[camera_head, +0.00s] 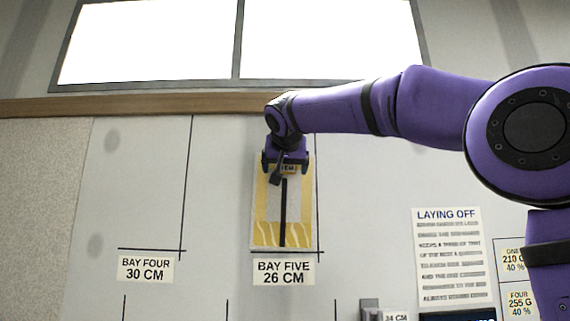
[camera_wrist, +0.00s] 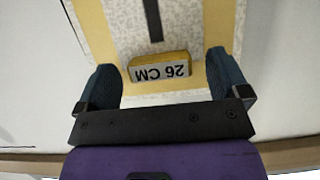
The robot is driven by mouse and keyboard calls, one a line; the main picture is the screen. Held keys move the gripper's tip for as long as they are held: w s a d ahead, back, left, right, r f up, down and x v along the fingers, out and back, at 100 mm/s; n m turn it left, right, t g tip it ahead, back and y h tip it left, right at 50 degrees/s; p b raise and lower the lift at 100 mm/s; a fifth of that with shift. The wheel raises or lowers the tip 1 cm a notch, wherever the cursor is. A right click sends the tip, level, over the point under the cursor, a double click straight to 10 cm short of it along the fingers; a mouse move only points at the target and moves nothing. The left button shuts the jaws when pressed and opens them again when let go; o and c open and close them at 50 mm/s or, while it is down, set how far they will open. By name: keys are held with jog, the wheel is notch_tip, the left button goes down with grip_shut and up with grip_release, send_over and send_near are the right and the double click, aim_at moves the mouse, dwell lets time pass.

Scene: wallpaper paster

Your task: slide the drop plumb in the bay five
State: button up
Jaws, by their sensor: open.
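The drop (camera_head: 268,210) is a pale patterned panel with yellow side bands, wavy yellow at its foot and a black strip down its middle. It lies on the wall in bay five, above the label BAY FIVE 26 CM (camera_head: 284,272). Its right edge is close to the bay's dark vertical line (camera_head: 317,225). A yellow block marked 26 CM (camera_wrist: 160,70) sits near its top and also shows in the wrist view's centre. My gripper (camera_wrist: 164,76) is open, its fingers on either side of the block with visible gaps. In the head view my gripper (camera_head: 286,162) covers the drop's top.
Bay four (camera_head: 145,269) is to the left, with its own corner lines and bare wall. A wooden rail (camera_head: 160,104) and bright windows (camera_head: 150,45) are above. A LAYING OFF notice (camera_head: 448,255) hangs at right. A grey fixture (camera_head: 370,308) is at the bottom.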

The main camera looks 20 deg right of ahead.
jog(key=c, duration=1.1)
jog(key=shift+o, duration=0.2)
jog(key=shift+a, duration=0.2)
